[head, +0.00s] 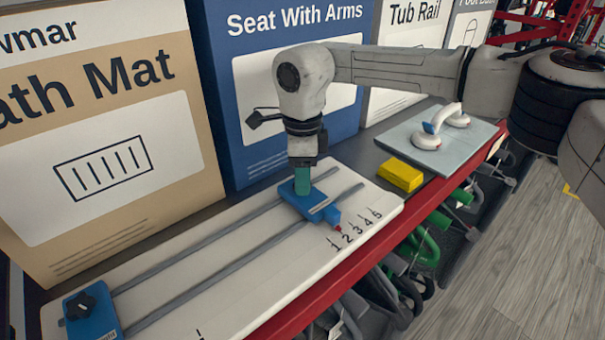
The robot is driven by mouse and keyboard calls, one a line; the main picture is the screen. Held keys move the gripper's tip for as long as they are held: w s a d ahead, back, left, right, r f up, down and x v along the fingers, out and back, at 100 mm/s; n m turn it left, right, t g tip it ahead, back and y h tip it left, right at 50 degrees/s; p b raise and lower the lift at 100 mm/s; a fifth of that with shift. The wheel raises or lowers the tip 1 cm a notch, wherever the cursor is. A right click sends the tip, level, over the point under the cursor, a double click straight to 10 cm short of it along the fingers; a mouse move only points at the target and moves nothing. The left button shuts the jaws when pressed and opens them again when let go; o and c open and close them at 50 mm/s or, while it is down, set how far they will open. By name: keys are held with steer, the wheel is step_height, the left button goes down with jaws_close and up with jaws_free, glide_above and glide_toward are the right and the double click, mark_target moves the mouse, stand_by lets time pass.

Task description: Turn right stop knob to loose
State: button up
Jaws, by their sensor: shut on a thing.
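A white board (190,293) with two grey rails lies on the shelf. The right blue stop (322,208) sits across the rails, its red pointer tip (338,228) near the printed 1 and 2. My gripper (302,190) comes straight down onto this stop, its teal fingers shut on the right stop knob, which they hide. Whether the knob is tight or loose cannot be seen. The left blue stop (92,322) is at the near left end of the board, with its black lobed knob (80,304) in plain view.
A yellow block (400,174) lies right of the board. Beyond it, a grey plate (415,130) carries a white handle with round bases (447,125). Large boxes, tan (100,210) and blue (220,120), stand close behind. The red shelf edge (425,235) runs along the front, scooters below.

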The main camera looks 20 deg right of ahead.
steer(key=shift+w+r+n, duration=0.1)
steer(key=shift+r+n, duration=0.05)
steer(key=shift+n, duration=0.25)
steer(key=o, duration=1.1)
steer(key=shift+c, duration=0.2)
step_height(320, 180, up, 11)
steer(key=b, duration=0.2)
steer(key=shift+f, duration=0.2)
